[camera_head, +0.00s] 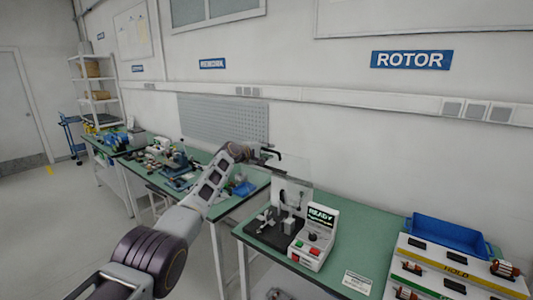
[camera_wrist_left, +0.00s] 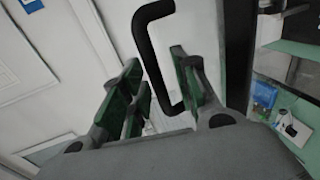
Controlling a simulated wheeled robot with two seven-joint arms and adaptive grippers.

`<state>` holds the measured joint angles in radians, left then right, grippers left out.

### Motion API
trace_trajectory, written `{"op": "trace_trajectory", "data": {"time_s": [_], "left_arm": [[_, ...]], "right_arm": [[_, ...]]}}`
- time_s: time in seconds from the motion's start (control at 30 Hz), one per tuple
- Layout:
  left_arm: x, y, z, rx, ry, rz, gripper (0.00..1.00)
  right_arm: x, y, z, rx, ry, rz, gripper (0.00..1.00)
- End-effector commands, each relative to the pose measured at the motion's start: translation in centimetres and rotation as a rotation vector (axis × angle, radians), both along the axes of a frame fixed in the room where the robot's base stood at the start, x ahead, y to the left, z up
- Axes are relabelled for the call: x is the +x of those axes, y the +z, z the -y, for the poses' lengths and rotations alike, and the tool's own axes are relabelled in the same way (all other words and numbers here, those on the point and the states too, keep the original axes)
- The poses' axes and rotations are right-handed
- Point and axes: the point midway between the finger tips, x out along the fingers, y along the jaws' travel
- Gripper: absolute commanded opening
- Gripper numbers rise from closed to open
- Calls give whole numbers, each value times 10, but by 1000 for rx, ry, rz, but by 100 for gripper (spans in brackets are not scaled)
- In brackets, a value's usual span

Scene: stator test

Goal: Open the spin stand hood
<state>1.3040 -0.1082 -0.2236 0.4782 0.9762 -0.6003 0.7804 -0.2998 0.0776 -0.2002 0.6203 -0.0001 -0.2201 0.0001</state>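The spin stand (camera_head: 268,233) sits on a green bench, with a dark base and small parts on it. Its clear hood (camera_head: 291,172) shows as a see-through panel above the base; how far it is raised is hard to tell. My left gripper (camera_head: 262,158) is at the hood's upper left, by a dark handle. In the left wrist view the black bent handle (camera_wrist_left: 153,62) passes between the fingers of my left gripper (camera_wrist_left: 155,88). The fingers stand apart, with visible gaps around the bar. My right gripper is not in view.
A control box (camera_head: 314,238) with a lit READY screen stands right of the stand. A blue bin (camera_head: 449,234) and trays with rotors are farther right. A second bench (camera_head: 225,205) with tools is at left. The green bench top between the box and the trays is mostly clear.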

Motion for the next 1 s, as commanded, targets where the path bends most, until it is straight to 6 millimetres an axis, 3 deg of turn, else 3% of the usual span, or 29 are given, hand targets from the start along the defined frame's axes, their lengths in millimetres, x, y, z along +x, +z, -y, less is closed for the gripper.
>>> {"op": "trace_trajectory", "data": {"time_s": [1.0], "left_arm": [[-9, -2, -5, 3, -5, -3, 34]], "right_arm": [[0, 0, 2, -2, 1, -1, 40]]}}
